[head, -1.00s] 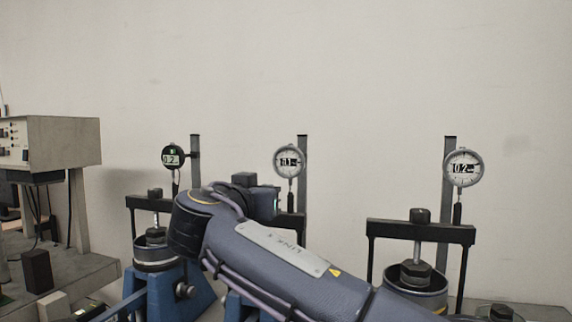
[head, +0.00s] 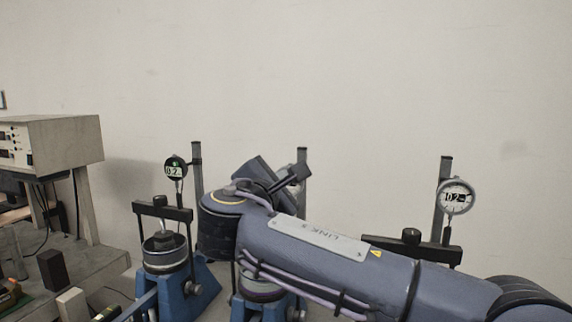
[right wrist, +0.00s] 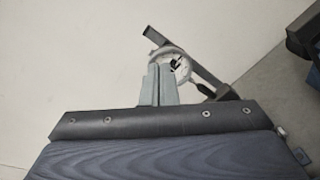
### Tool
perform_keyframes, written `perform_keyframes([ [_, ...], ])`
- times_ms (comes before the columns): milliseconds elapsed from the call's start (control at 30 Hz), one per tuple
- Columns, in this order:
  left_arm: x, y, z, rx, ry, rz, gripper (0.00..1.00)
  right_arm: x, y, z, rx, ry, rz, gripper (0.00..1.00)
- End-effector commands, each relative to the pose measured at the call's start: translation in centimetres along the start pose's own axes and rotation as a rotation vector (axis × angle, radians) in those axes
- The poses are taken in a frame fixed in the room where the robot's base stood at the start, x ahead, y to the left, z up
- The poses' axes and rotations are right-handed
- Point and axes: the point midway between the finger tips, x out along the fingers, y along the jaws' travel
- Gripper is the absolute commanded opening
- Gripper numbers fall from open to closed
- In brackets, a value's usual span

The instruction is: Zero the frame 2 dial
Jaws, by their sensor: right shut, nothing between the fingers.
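The middle dial (head: 284,185), the one I take for frame 2, is round with a pale face. It is mostly hidden behind my right gripper (head: 302,171) in the head view, so its reading does not show. In the right wrist view the dial (right wrist: 183,60) is on its post, just beyond the tips of my right gripper (right wrist: 161,68). The fingers are shut and empty, and overlap the dial's rim; I cannot tell whether they touch it. My left gripper is not in view.
A dark-rimmed dial (head: 175,168) is on the left frame and a pale dial (head: 456,197) on the right frame; both seem to read about 0.2. Blue frame bases (head: 178,290) stand below. A beige control box (head: 60,140) is at far left. The wall above is clear.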

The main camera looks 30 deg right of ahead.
Motion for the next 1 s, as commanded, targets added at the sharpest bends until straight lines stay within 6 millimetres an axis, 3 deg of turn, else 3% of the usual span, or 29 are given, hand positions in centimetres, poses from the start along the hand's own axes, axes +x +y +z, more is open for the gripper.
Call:
perform_keyframes([
  [100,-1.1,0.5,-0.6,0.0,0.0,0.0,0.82,-0.2,0.6,0.9,-0.179,-0.004,0.002,0.0],
  [300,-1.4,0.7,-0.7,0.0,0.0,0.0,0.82,-0.1,0.5,1.2,-0.311,-0.006,0.004,0.0],
  [667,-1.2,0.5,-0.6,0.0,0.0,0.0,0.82,3.9,0.5,1.2,-0.315,-0.006,0.003,0.0],
  [800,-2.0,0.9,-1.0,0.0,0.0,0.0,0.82,5.3,0.7,1.3,-0.316,-0.005,0.004,0.0],
  [1000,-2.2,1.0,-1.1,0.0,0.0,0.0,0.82,6.5,0.6,1.2,-0.315,-0.005,0.005,0.0],
])
